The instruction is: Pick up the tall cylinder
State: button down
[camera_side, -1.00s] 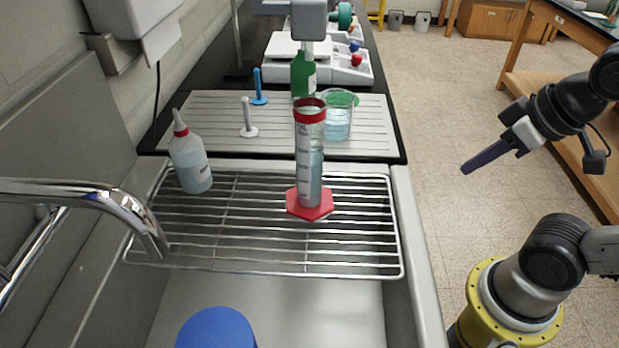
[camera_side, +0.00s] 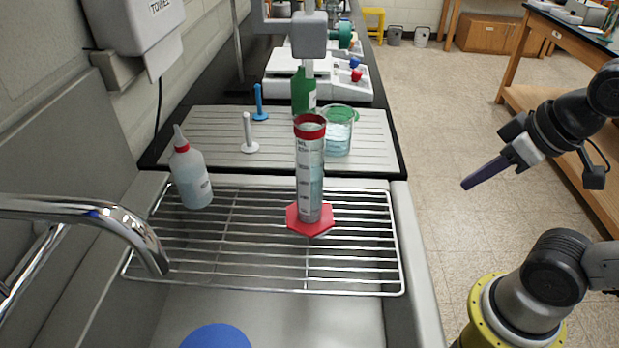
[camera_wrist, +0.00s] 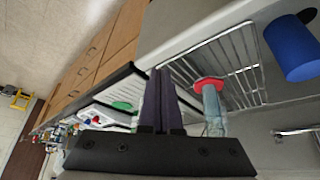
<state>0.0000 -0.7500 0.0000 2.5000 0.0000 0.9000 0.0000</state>
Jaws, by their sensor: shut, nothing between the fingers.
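The tall cylinder (camera_side: 310,175) is a clear graduated cylinder with a red band at its top and a red hexagonal base. It stands upright on the wire rack (camera_side: 360,262) over the sink, with liquid inside. In the wrist view the cylinder (camera_wrist: 212,105) shows sideways, just right of the fingers, partly cut off by the gripper body. My gripper (camera_side: 466,186) is at the right in the side view, beyond the sink edge and well apart from the cylinder. Its dark fingers (camera_wrist: 160,72) are together and empty.
A wash bottle (camera_side: 190,178) stands at the rack's back left. Behind are a beaker (camera_side: 337,135), a green bottle (camera_side: 304,92) and two pegs on a ribbed board (camera_side: 200,125). A faucet (camera_side: 120,225) reaches in from the left. A blue round object (camera_side: 215,337) is in front.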

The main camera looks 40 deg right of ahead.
dwell(0.3)
jog(key=shift+c, duration=0.7)
grip_release()
